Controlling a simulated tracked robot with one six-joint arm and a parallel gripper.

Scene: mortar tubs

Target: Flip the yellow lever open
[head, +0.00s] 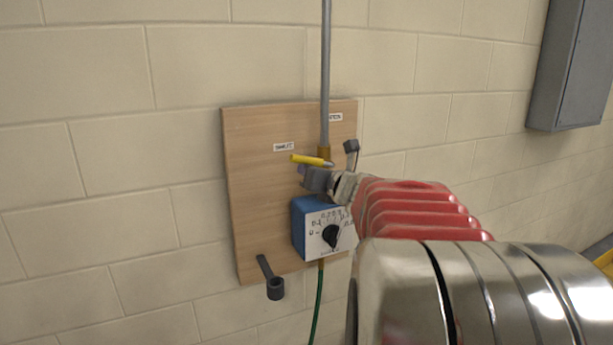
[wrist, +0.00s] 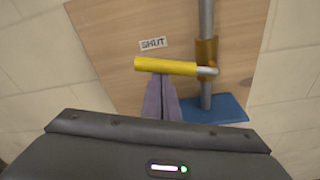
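The yellow lever (head: 307,160) sticks out to the left from the brass valve (head: 323,153) on a vertical grey pipe, on the side of the SHUT label (head: 284,147). In the wrist view the lever (wrist: 165,66) lies nearly level, below the SHUT label (wrist: 153,43). My gripper (head: 310,178) is just under the lever. In the wrist view its two grey-purple fingers (wrist: 161,82) are close together, and their tips meet the lever's lower edge. I cannot tell whether they touch it. Nothing shows between the fingers.
A blue box (head: 302,225) with a black dial sits below the valve on the wooden board (head: 250,200). Dark grey handles stick out at lower left (head: 271,278) and right of the pipe (head: 351,147). A second label is at upper right, and a grey cabinet (head: 568,65) hangs far right.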

